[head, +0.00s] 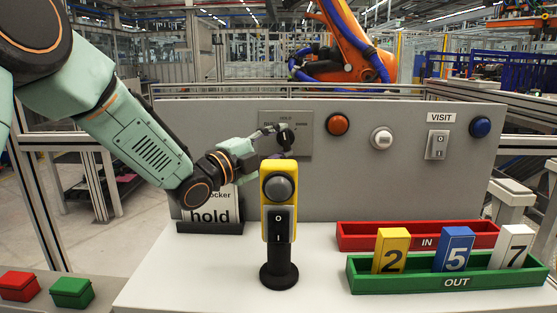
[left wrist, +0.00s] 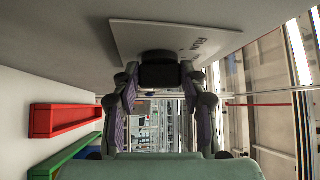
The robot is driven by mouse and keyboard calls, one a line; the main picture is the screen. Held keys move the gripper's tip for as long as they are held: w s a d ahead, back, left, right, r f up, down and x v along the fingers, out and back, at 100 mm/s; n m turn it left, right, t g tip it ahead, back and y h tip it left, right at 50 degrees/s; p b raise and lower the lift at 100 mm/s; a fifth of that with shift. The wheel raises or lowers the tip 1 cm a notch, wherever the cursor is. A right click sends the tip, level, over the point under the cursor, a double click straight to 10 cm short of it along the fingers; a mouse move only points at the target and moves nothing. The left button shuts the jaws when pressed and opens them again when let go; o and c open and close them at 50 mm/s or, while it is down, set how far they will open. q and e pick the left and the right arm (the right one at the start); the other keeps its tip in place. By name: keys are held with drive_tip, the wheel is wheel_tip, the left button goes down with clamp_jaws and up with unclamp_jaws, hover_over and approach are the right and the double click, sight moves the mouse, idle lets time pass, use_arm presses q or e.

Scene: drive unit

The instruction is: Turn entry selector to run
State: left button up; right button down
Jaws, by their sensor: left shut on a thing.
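The entry selector is a black knob (head: 286,138) on a light grey plate (head: 301,119) fixed to the upright grey panel. The small lettering on the plate is too blurred to read surely, and the knob's pointing direction is not clear. My left gripper (head: 274,142) reaches the knob from the left and is shut on it. In the left wrist view the black knob (left wrist: 159,74) sits between the two fingertips of the left gripper (left wrist: 159,80), just off the plate (left wrist: 185,37). My right gripper is not in view.
A "hold" sign (head: 211,216) is behind my arm. An orange button (head: 338,124), white button (head: 382,138), VISIT switch (head: 436,145) and blue button (head: 480,127) are to the right. Red (head: 370,238) and green (head: 400,284) trays stand below.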

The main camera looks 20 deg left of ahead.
use_arm(q)
drive_tip(key=n+t+b, duration=0.2)
drive_tip(key=b, duration=0.1)
drive_tip(key=f+n+t+b, duration=0.1)
drive_tip(key=n+t+b, duration=0.1)
drive_tip(key=n+b, duration=0.1)
drive_tip(key=shift+d+y+b, duration=0.15)
drive_tip(key=shift+y+b, duration=0.15)
drive_tip(key=shift+b, duration=0.15)
drive_tip(key=shift+w+d+n+t+y+b, duration=0.1)
drive_tip(key=shift+n+t+y+b, duration=1.05)
drive_tip(key=shift+n+b, duration=0.65)
drive_tip(key=shift+n, duration=0.3)
drive_tip(key=o, duration=1.1)
drive_tip(key=shift+o, duration=0.2)
drive_tip(key=v, duration=0.7)
drive_tip(key=shift+s+f, duration=0.2)
drive_tip(key=shift+f, duration=0.05)
